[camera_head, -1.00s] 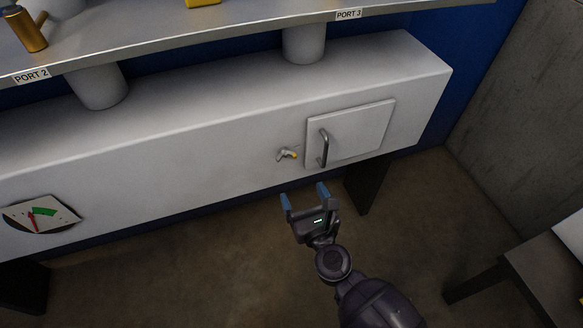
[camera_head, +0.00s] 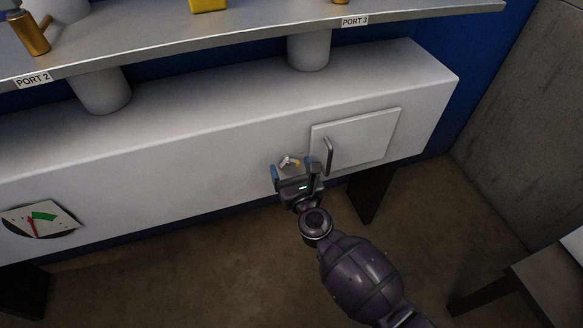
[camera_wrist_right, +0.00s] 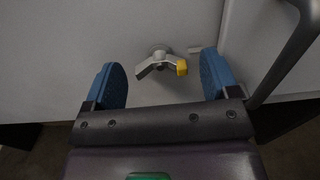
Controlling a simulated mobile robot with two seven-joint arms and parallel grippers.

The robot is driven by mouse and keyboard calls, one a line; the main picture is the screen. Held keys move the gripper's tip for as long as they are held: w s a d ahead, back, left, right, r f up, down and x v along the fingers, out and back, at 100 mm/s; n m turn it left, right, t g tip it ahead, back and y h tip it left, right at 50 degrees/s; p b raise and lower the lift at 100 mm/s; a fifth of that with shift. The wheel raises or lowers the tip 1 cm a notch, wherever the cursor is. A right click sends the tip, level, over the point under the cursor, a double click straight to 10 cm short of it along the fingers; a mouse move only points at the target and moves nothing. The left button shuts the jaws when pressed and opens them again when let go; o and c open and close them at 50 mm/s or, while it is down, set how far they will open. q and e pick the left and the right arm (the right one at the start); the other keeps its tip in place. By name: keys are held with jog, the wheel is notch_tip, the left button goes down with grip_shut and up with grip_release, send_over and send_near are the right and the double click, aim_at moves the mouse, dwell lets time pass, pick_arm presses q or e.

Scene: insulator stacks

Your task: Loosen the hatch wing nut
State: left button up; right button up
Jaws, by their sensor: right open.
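The wing nut (camera_head: 289,161) sits on the front of the white housing, just left of the hatch (camera_head: 362,138). In the right wrist view the wing nut (camera_wrist_right: 160,62) has one grey wing pointing lower left and one yellow-tipped wing at right. My right gripper (camera_head: 291,169) is open in front of it. Its blue fingertips, in the right wrist view (camera_wrist_right: 162,82), stand either side of the nut with gaps on both sides. Whether the tips reach its depth I cannot tell. My left gripper is out of view.
A metal handle (camera_head: 328,155) sticks out of the hatch close to my right finger. A gauge (camera_head: 40,220) is on the housing at left. A shelf (camera_head: 220,53) with port labels runs above. Open floor lies below the housing.

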jog(key=shift+w, duration=0.1)
jog(key=shift+c, duration=0.5)
jog(key=c, duration=0.8)
